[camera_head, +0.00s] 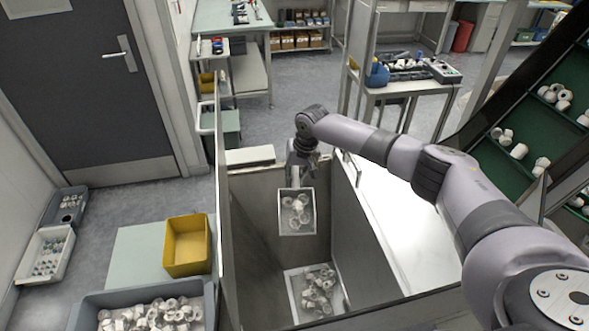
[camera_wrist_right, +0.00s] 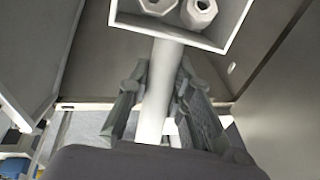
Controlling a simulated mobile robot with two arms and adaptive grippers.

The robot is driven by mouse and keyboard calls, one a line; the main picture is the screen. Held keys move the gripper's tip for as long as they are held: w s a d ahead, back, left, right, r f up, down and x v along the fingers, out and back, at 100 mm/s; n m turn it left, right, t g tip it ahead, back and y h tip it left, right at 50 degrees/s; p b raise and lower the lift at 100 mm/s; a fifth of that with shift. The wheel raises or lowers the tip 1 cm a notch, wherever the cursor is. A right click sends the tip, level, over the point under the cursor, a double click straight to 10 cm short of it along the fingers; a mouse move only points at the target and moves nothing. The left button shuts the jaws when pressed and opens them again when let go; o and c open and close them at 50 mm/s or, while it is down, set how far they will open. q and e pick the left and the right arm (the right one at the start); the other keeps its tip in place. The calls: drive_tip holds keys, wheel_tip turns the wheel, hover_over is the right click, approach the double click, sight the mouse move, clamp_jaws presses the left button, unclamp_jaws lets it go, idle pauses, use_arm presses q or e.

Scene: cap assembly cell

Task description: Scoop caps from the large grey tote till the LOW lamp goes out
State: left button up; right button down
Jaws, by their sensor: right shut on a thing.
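The large grey tote (camera_head: 90,303) stands at the bottom left of the head view, cut off by the frame, with many white caps in it. My right gripper (camera_head: 296,176) is shut on the handle of a scoop (camera_head: 282,226). The scoop's open box holds several white caps and hangs inside the mouth of a deep grey hopper (camera_head: 357,240). More caps (camera_head: 318,290) lie at the hopper's bottom. In the wrist view the fingers (camera_wrist_right: 158,98) close around the pale handle (camera_wrist_right: 160,85), with two caps showing in the box. My left gripper is out of view. I cannot make out the LOW lamp.
A yellow bin (camera_head: 187,247) stands behind the tote. The hopper walls stand close around the scoop. A green sloping rack (camera_head: 540,115) with caps is at right. A bench (camera_head: 405,88) stands behind.

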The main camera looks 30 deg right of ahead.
drive_tip(key=shift+s+a+r+p, duration=0.1)
drive_tip(key=shift+s+r+p, duration=0.05)
drive_tip(key=shift+r+p, duration=0.15)
drive_tip(key=shift+s+r+p, duration=0.15)
drive_tip(key=shift+r, duration=0.25)
drive_tip(key=shift+s+r+t+h, duration=0.15)
drive_tip(key=shift+r+t+h, duration=0.15)
drive_tip(key=shift+t, duration=0.3)
drive_tip(key=s+r+t, duration=0.1)
drive_tip(key=s+a+r+t+h, duration=0.1)
drive_tip(key=s+a+r+t, duration=0.1)
drive_tip(key=t, duration=0.1)
drive_tip(key=shift+s+r+n, duration=0.3)
drive_tip(key=shift+s, duration=0.05)
use_arm(q)
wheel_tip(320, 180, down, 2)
drive_tip(key=b, duration=0.4)
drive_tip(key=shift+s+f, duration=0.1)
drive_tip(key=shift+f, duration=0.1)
use_arm(e)
drive_tip(key=s+r+t, duration=0.1)
drive_tip(key=s+a+r+t+h, duration=0.1)
drive_tip(key=s+r+t, duration=0.1)
drive_tip(key=s, duration=0.1)
drive_tip(key=shift+s+a+t+h, duration=0.1)
drive_tip(key=shift+a+t+h, duration=0.2)
drive_tip(key=shift+a+h, duration=0.1)
